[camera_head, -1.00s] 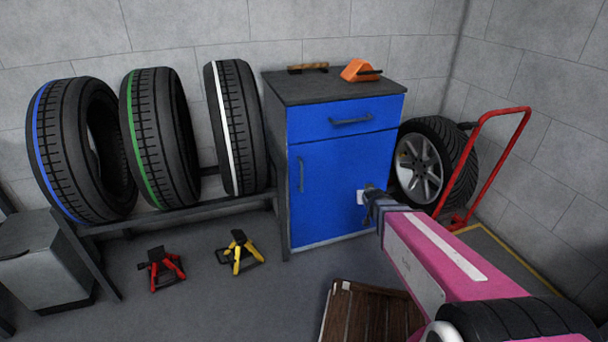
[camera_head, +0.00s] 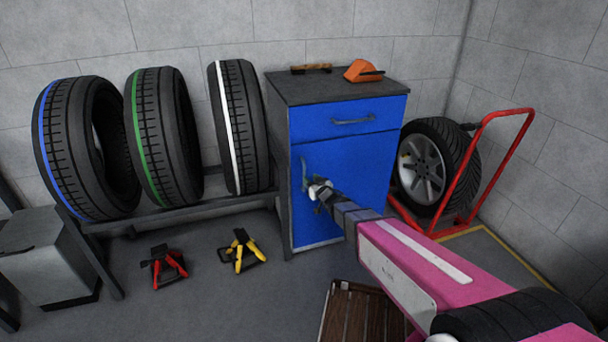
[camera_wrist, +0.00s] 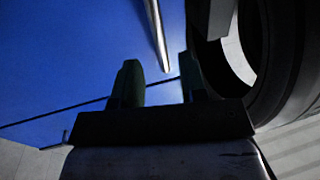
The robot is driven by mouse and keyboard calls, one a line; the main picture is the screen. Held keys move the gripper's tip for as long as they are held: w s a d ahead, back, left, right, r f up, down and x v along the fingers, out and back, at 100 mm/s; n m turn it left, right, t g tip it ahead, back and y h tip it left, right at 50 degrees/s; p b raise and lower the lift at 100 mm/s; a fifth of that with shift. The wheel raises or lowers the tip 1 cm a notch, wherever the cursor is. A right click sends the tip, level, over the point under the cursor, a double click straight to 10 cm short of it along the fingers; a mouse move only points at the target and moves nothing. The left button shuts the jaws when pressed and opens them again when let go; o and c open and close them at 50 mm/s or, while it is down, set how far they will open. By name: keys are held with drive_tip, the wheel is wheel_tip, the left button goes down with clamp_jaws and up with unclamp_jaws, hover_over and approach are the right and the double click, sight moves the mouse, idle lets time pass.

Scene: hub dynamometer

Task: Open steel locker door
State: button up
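The blue steel locker (camera_head: 352,130) stands against the wall, with a drawer on top and a door (camera_head: 365,185) below. The door looks shut. Its upright handle (camera_head: 304,170) is near the left edge and partly hidden by my gripper (camera_head: 320,191), which is in front of the door's left side. In the wrist view, my gripper (camera_wrist: 160,82) has its two dark fingers apart. A silver bar (camera_wrist: 156,34), likely the door handle, shows just ahead of the gap between them. I cannot tell if a finger touches it.
Tyres on a rack (camera_head: 205,208) stand left of the locker. A red trolley (camera_head: 462,185) with a wheel (camera_head: 425,165) stands close on the right. Red (camera_head: 163,266) and yellow (camera_head: 240,250) jack stands and a wooden slatted item (camera_head: 362,315) are on the floor before the locker.

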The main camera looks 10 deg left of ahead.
drive_tip(key=x, duration=0.6)
drive_tip(key=shift+w+a, duration=0.1)
drive_tip(key=shift+w, duration=0.05)
clamp_jaws()
